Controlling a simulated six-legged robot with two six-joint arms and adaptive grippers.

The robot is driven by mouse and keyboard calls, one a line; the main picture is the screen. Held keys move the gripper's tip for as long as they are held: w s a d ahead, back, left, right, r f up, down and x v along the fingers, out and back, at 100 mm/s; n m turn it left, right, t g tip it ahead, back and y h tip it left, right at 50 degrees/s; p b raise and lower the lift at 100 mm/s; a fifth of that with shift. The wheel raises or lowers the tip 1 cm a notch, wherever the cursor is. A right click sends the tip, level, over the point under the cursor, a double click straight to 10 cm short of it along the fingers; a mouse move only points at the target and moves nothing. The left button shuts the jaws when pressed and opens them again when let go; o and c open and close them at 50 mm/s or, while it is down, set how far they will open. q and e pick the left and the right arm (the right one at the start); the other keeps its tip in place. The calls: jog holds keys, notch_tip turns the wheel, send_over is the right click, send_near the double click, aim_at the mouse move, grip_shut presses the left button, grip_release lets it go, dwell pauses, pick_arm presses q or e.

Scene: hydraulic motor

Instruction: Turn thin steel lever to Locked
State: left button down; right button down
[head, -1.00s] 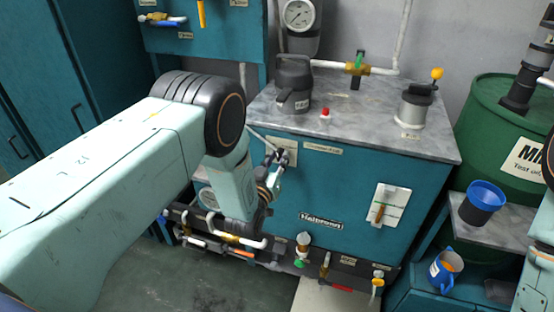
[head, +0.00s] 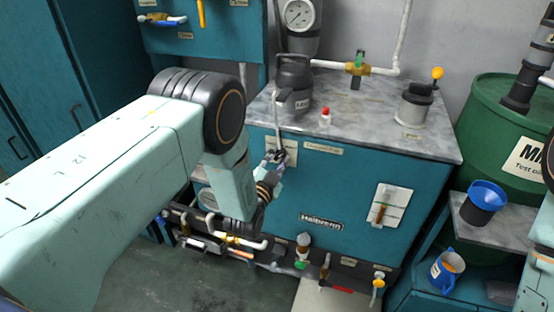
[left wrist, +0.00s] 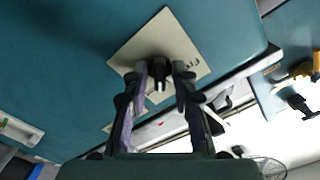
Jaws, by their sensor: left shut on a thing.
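The thin steel lever (head: 278,112) stands nearly upright in the head view, rising from a pale plate (head: 291,148) on the teal cabinet's front, past the countertop edge. My left gripper (head: 275,157) is at the lever's lower end, in front of the plate. In the left wrist view, the fingers (left wrist: 162,72) close around a dark part at the middle of the plate (left wrist: 190,52). The plate's lettering is too small to read. My right gripper is out of view.
On the marble countertop (head: 350,116), a dark can (head: 293,90) stands behind the lever, with a red-capped item (head: 326,117) to its right. A switch plate (head: 389,205) is on the cabinet's right front. Pipes and valves (head: 303,245) run low along the front.

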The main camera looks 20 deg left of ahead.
pick_arm(q)
jog(key=shift+f+m, duration=0.1)
jog(key=shift+m, duration=0.5)
jog(key=c, duration=1.4)
grip_release()
jog(key=shift+a, duration=0.1)
jog(key=s, duration=1.2)
jog(key=shift+a, duration=0.2)
